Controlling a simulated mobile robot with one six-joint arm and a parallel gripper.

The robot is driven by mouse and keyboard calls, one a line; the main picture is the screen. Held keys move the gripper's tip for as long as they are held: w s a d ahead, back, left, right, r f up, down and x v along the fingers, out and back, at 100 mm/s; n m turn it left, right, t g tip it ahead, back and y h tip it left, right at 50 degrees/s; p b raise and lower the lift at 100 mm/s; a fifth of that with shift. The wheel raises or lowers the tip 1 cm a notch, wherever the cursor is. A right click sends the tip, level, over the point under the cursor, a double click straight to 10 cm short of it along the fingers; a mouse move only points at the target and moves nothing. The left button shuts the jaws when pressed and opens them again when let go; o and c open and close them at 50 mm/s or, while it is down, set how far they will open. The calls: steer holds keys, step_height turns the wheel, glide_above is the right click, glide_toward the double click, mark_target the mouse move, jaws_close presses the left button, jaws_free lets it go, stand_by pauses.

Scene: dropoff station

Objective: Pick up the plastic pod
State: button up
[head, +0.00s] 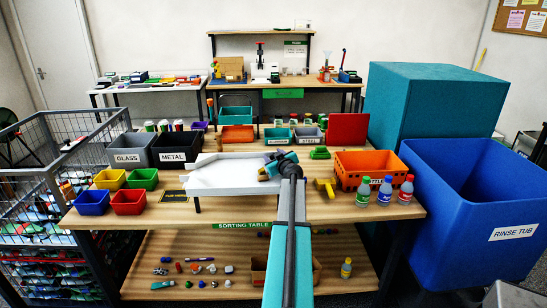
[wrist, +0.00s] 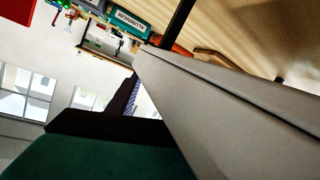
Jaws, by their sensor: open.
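I cannot make out a plastic pod for certain in either view. Several small coloured items (head: 195,268) lie on the lower shelf, too small to tell apart. My gripper (head: 268,172) is over the right end of the white tray (head: 225,172) on the sorting table (head: 330,209). It is open, and I see nothing held in it. My arm hides part of the table behind it. The wrist view is tilted, and a large grey surface (wrist: 230,110) fills much of it close up.
Grey and black bins, the glass bin (head: 130,158) and metal bin (head: 174,158), stand left of the tray. An orange crate (head: 366,163) and several capped bottles (head: 385,193) stand right. A blue rinse tub (head: 470,215) and a wire cage (head: 45,205) flank the table.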

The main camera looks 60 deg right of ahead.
stand_by(0.5)
steer(key=c, duration=1.2)
